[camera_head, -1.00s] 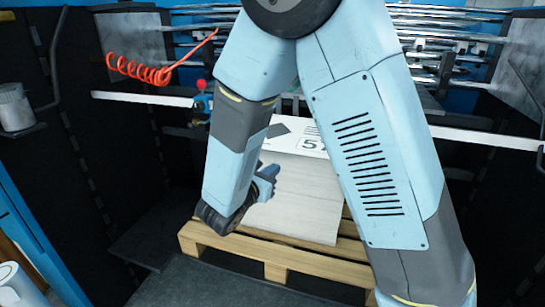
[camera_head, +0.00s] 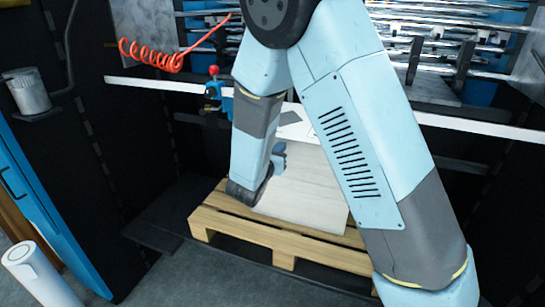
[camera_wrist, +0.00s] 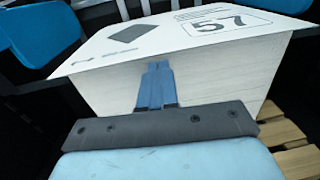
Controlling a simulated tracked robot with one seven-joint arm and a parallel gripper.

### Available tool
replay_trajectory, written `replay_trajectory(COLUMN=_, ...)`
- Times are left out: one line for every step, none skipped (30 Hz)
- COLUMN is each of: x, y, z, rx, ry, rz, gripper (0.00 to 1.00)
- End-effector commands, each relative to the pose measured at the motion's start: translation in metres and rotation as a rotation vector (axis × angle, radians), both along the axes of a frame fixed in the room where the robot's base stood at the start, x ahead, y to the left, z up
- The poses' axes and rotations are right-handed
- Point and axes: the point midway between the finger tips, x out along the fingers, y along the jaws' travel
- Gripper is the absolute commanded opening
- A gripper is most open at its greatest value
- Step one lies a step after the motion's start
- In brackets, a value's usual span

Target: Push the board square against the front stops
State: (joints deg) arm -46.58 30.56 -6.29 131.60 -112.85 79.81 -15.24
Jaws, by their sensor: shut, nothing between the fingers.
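The board is a white block or stack of sheets with a grey side face (camera_head: 305,190), lying on a wooden pallet (camera_head: 245,225). In the wrist view its top (camera_wrist: 175,42) carries a black square and a boxed "57". My gripper (camera_wrist: 158,68) is shut and empty, its blue fingers pointing at the board's near side face. The fingertips overlap that face in the picture; I cannot tell whether they touch. In the head view my gripper (camera_head: 280,157) is at the board's left part, and my arm hides much of the board's top. I cannot make out the front stops.
A white rail (camera_head: 150,87) crosses behind the board. A blue fitting with a red knob (camera_head: 213,90) and a red coiled hose (camera_head: 150,55) are behind left. Metal rollers (camera_head: 440,45) fill the back. Dark side panels flank the bay; grey floor is clear in front.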

Motion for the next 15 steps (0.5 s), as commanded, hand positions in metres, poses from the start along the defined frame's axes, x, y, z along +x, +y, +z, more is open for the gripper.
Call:
replay_trajectory(x=0.008, y=-0.004, z=0.0, rx=0.0, ry=-0.001, rz=-0.002, gripper=0.0)
replay_trajectory(x=0.011, y=-0.006, z=0.0, rx=0.0, ry=0.0, rz=-0.002, gripper=0.0)
replay_trajectory(x=0.015, y=-0.008, z=0.0, rx=0.0, ry=0.0, rz=-0.002, gripper=0.0)
replay_trajectory(x=0.018, y=-0.009, z=0.0, rx=0.0, ry=0.0, rz=-0.002, gripper=0.0)
replay_trajectory(x=0.021, y=-0.01, z=0.0, rx=0.001, ry=0.0, rz=-0.001, gripper=0.0)
replay_trajectory(x=0.024, y=-0.011, z=0.0, rx=0.001, ry=-0.001, rz=-0.001, gripper=0.0)
replay_trajectory(x=0.027, y=-0.012, z=0.0, rx=0.001, ry=-0.001, rz=-0.001, gripper=0.0)
replay_trajectory(x=0.028, y=-0.013, z=0.0, rx=0.001, ry=0.0, rz=-0.001, gripper=0.0)
replay_trajectory(x=0.03, y=-0.014, z=0.0, rx=0.001, ry=0.0, rz=-0.001, gripper=0.0)
replay_trajectory(x=0.031, y=-0.014, z=0.0, rx=0.001, ry=0.0, rz=-0.001, gripper=0.0)
replay_trajectory(x=0.032, y=-0.015, z=0.0, rx=0.001, ry=0.0, rz=-0.001, gripper=0.0)
replay_trajectory(x=0.032, y=-0.015, z=0.0, rx=0.001, ry=0.001, rz=-0.001, gripper=0.0)
replay_trajectory(x=0.033, y=-0.015, z=0.0, rx=0.0, ry=0.001, rz=-0.001, gripper=0.0)
replay_trajectory(x=0.033, y=-0.015, z=0.0, rx=0.0, ry=0.001, rz=-0.001, gripper=0.0)
replay_trajectory(x=0.033, y=-0.015, z=0.0, rx=0.0, ry=0.001, rz=-0.001, gripper=0.0)
